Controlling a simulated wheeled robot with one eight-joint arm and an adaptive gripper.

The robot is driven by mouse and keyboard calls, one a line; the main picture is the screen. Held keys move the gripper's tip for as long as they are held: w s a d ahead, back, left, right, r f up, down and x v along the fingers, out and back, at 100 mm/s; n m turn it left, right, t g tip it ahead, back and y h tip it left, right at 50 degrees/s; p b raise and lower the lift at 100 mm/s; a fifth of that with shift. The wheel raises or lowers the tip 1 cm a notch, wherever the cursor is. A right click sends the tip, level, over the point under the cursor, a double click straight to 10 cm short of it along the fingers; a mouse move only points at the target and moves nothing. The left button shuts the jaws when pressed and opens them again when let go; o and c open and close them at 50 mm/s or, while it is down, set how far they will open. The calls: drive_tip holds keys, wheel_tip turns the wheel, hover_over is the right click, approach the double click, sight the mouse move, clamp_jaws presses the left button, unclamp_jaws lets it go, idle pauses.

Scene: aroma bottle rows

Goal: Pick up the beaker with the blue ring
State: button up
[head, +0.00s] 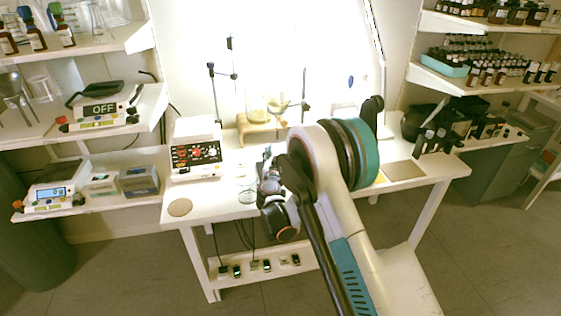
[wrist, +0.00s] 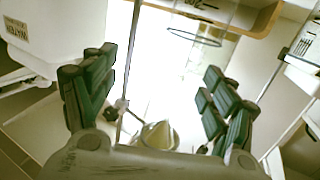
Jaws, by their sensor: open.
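My gripper (head: 266,160) is over the white table's middle in the head view. In the wrist view its two green-padded fingers (wrist: 152,100) stand wide apart, with nothing held between them. A clear glass vessel (head: 247,194) stands on the table just below and left of my gripper in the head view. In the wrist view a thin dark ring (wrist: 195,38) on clear glass shows at the top, beyond the fingertips. I cannot tell whether these are the same vessel or whether the ring is blue. A pale cup-like shape (wrist: 157,136) shows low between the fingers.
A white device with red dials (head: 196,156) stands left of my gripper. A wooden stand with glassware (head: 262,122) and metal rods are behind it. The table's front left (head: 205,205) is mostly clear.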

drive_tip(key=t+y, duration=0.1)
approach(278, 147)
drive_tip(key=shift+n, duration=0.3)
drive_tip(key=w+b, duration=0.1)
drive_tip(key=w, duration=0.1)
drive_tip(key=w+b, duration=0.1)
drive_tip(key=w, duration=0.1)
drive_tip(key=w+b, duration=0.1)
drive_tip(key=w, duration=0.1)
drive_tip(key=shift+d+f, duration=0.25)
drive_tip(key=shift+d, duration=0.1)
drive_tip(key=shift+w+r, duration=0.15)
drive_tip(key=shift+w, duration=0.4)
drive_tip(key=c, duration=1.6)
